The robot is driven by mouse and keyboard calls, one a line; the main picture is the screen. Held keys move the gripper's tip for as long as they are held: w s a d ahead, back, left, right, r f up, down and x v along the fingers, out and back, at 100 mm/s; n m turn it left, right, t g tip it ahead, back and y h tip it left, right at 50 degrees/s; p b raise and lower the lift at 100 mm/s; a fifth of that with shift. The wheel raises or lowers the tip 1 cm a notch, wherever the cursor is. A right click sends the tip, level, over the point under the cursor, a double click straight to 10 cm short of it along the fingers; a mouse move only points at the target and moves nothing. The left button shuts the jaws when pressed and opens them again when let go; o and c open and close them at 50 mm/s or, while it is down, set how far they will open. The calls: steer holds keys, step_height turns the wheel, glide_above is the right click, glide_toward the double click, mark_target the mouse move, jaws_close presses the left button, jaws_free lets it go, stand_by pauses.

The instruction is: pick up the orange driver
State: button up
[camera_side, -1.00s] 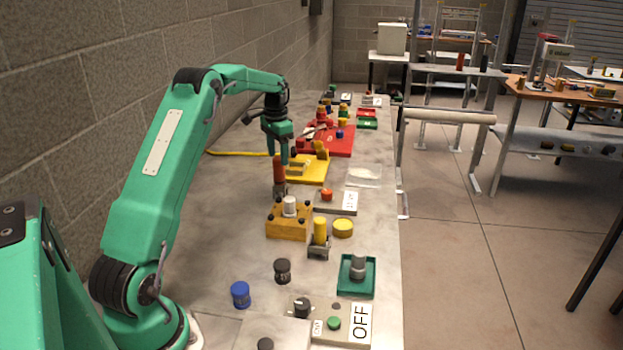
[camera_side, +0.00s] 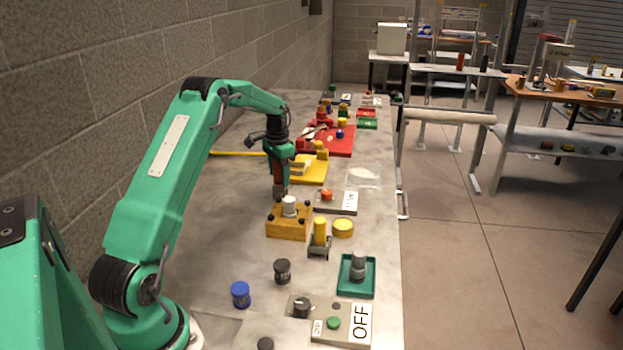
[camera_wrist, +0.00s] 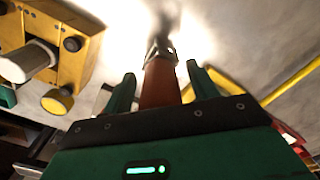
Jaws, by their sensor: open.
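The orange driver (camera_side: 279,184) stands upright, its reddish-orange handle up, at the wall side of the bench. Its lower end sits in a small grey metal holder (camera_wrist: 163,46). My gripper (camera_side: 280,172) is at the handle and hides its upper part in the side view. In the wrist view the handle (camera_wrist: 160,85) lies between the two open green fingers of my gripper (camera_wrist: 160,77), with a gap visible on each side. The fingers are not closed on it.
An orange-yellow block (camera_side: 287,227) with a white cylinder stands just in front of the driver. A yellow tray (camera_side: 309,175) lies just behind, and a grey box with a red button (camera_side: 337,203) is at the right. Bare bench (camera_side: 215,215) lies to the left.

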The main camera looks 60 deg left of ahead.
steer(key=shift+f, duration=0.3)
steer(key=shift+r, duration=0.1)
steer(key=c, duration=1.1)
steer(key=shift+o, duration=0.2)
steer(key=shift+r, duration=5)
